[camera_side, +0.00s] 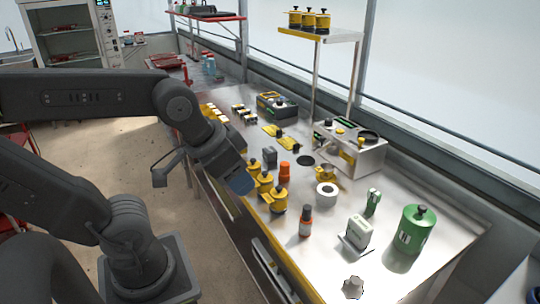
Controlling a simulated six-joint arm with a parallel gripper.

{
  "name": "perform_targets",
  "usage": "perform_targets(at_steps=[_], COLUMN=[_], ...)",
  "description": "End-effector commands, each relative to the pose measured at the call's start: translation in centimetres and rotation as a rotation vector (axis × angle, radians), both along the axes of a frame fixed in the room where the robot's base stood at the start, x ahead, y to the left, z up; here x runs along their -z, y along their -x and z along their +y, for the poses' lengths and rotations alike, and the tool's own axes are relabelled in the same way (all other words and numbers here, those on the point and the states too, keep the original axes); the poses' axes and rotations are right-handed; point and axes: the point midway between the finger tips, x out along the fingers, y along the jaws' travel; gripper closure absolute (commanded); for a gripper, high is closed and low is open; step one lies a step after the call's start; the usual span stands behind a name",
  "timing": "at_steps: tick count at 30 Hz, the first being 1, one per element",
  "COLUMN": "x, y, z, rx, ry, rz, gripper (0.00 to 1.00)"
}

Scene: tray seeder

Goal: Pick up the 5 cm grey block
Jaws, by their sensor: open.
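A dark grey block (270,157) stands upright on the steel bench, behind the yellow jars and left of an orange bottle. It looks like the grey block of the task, though its size is hard to judge. My gripper (173,181) hangs at the left, out over the floor beyond the bench's front edge. It is small and dark in this view. Its jaws are apart, with nothing seen between them. It is well away from the block, and my blue-capped wrist is between them in the picture.
Yellow jars (279,200) crowd the block's near side. An orange bottle (285,172), a white roll (327,195), a brown bottle (305,221) and a green canister (413,229) stand to the right. A boxy device (349,147) and a raised shelf (320,35) are behind.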

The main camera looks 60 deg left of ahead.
Motion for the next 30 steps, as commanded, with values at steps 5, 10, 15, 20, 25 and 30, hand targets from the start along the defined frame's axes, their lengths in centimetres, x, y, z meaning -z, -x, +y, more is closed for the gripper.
perform_targets(at_steps=[5,10,15,20,25,30], x=[0.0,0.0,0.0,0.0,0.0,-0.8], y=[0.0,0.0,0.0,0.0,0.0,-1.5], z=[0.0,0.0,0.0,0.0,0.0,0.7], rx=[0.000,0.000,0.000,0.000,0.000,0.040], ry=[0.000,0.000,0.000,0.000,0.000,-0.044], rz=[0.000,0.000,0.000,0.000,0.000,0.012], gripper=[0.57,0.52,0.35,0.22,0.22,0.22])
